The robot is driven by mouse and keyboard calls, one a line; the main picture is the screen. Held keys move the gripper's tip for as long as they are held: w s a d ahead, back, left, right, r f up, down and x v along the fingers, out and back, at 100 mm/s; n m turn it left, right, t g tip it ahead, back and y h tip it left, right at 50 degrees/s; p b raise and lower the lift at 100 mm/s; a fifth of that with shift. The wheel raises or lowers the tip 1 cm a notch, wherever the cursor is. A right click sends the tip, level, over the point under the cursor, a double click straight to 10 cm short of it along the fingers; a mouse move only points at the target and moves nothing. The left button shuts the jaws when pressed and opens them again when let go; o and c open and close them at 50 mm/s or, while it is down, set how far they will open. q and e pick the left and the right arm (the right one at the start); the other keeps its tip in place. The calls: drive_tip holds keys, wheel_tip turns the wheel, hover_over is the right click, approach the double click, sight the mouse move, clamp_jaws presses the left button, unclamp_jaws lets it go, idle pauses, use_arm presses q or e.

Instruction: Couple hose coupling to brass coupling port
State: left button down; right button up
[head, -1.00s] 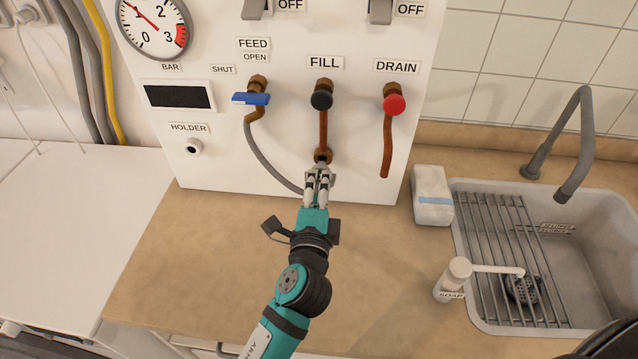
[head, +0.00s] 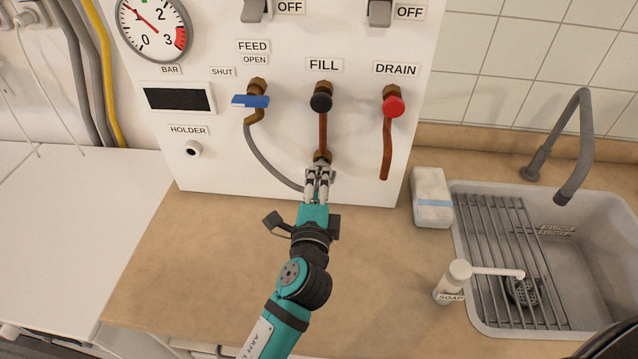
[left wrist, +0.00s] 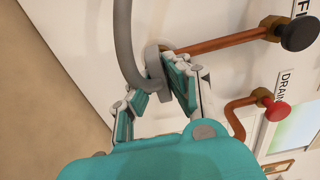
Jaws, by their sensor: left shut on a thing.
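The brass coupling port (head: 322,156) is at the lower end of the copper pipe under the FILL label. The grey hose (head: 268,165) runs from below the blue FEED valve down to my left gripper (head: 320,172). In the left wrist view, my left gripper (left wrist: 158,88) is shut on the grey hose coupling (left wrist: 155,64) at the hose's end. The coupling is right at the brass port (left wrist: 168,50), which shows just behind it. I cannot tell whether they are seated together; fingers and hose hide the joint. My right gripper is not in view.
The blue FEED lever (head: 251,100), black FILL knob (head: 321,102) and red DRAIN knob (head: 393,105) stick out from the white panel. An empty holder (head: 193,149) is at left. A sponge-like block (head: 431,196), soap dispenser (head: 453,281) and sink (head: 600,215) are at right. The counter's front left is clear.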

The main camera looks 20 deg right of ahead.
use_arm(q)
drive_tip(key=shift+r+x, duration=0.2)
drive_tip(key=shift+x, duration=0.65)
drive_tip(key=shift+s+f, duration=0.15)
drive_tip(key=shift+s, duration=0.15)
drive_tip(key=shift+s, duration=0.1)
drive_tip(key=shift+v, duration=0.8)
drive_tip(key=shift+a, duration=0.1)
drive_tip(key=shift+p, duration=1.4)
drive_tip(key=shift+g+p, duration=0.3)
